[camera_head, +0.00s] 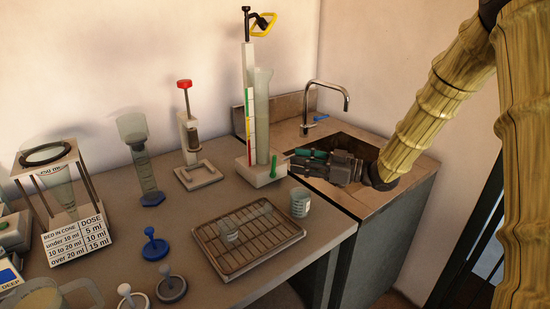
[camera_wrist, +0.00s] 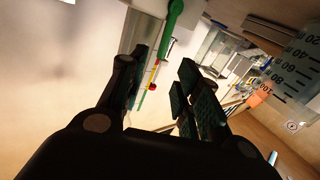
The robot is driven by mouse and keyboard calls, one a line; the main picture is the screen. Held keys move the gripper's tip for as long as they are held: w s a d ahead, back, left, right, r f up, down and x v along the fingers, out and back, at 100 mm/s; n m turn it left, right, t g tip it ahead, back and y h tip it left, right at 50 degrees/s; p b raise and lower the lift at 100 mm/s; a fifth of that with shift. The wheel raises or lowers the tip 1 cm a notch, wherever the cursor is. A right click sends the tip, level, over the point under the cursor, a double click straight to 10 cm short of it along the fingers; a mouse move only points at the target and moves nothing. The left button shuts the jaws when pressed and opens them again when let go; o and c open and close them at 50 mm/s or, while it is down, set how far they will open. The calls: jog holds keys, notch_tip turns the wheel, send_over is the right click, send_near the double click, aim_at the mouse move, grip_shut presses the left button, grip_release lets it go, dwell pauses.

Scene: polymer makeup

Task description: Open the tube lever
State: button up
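The tall tube stand (camera_head: 265,178) has a clear upright tube (camera_head: 262,115) and a strip of green, yellow and red marks. Its green lever (camera_head: 273,166) stands upright at the front of the white base. The green lever also shows at the top of the wrist view (camera_wrist: 173,25), just beyond the gap between my fingers. My gripper (camera_head: 294,161) is right of the lever and close to it. In the wrist view my gripper (camera_wrist: 163,75) has its dark green finger pads apart with nothing between them. I cannot tell whether a finger touches the lever.
A small beaker (camera_head: 300,203) stands below my gripper, and a wire rack tray (camera_head: 215,263) lies in front. A red-topped press (camera_head: 191,135) is left of the stand. The sink (camera_head: 352,146) and faucet (camera_head: 343,91) are behind and right. A yellow-handled valve (camera_head: 263,24) tops the stand.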

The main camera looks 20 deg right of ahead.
aim_at(275, 157)
jog(key=x, duration=0.8)
grip_shut()
